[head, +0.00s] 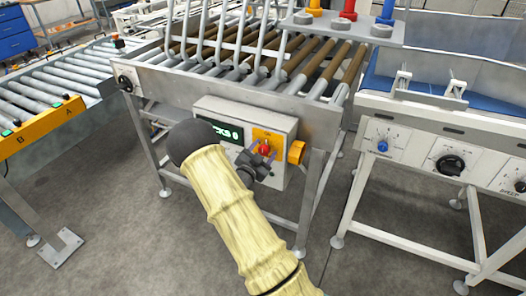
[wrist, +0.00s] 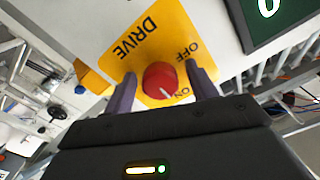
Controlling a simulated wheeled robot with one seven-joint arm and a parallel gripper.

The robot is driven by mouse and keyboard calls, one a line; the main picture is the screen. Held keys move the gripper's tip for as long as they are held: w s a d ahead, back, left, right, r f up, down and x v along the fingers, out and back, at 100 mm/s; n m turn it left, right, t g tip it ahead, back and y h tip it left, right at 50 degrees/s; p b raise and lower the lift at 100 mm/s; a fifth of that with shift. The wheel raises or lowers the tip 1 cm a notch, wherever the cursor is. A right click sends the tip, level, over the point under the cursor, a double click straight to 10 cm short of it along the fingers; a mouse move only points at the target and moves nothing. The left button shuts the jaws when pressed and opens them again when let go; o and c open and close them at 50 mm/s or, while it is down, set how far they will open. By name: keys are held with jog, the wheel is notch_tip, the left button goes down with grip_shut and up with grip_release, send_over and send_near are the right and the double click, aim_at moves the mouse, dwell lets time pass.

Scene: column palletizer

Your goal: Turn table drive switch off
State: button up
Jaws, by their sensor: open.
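The drive switch is a red knob (wrist: 159,79) on a yellow plate (wrist: 150,45) marked DRIVE, OFF and ON. Its pale pointer mark is on the side toward the ON label. In the head view the red knob (head: 264,147) shows on the front of the grey control box (head: 215,106) under the roller table (head: 190,87). My gripper (wrist: 163,86) is open, with one purple finger on each side of the knob; I cannot tell whether they touch it. In the head view my gripper (head: 262,160) is right in front of the yellow plate.
A dark display (head: 228,133) with green text sits left of the switch. A white-framed machine with dials (head: 451,163) stands to the right, and a roller conveyor (head: 60,80) to the left. Grey floor lies between them.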

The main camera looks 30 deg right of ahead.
jog(key=c, duration=1)
jog(key=shift+n, duration=0.4)
jog(key=n, duration=0.3)
jog(key=n+p, duration=0.1)
jog(key=n, duration=0.4)
jog(key=n+p, duration=0.1)
jog(key=n, duration=0.3)
jog(key=shift+a+n, duration=0.1)
jog(key=shift+n, duration=0.2)
jog(key=n, duration=0.4)
jog(key=shift+n+p, duration=0.3)
jog(key=shift+p, duration=0.05)
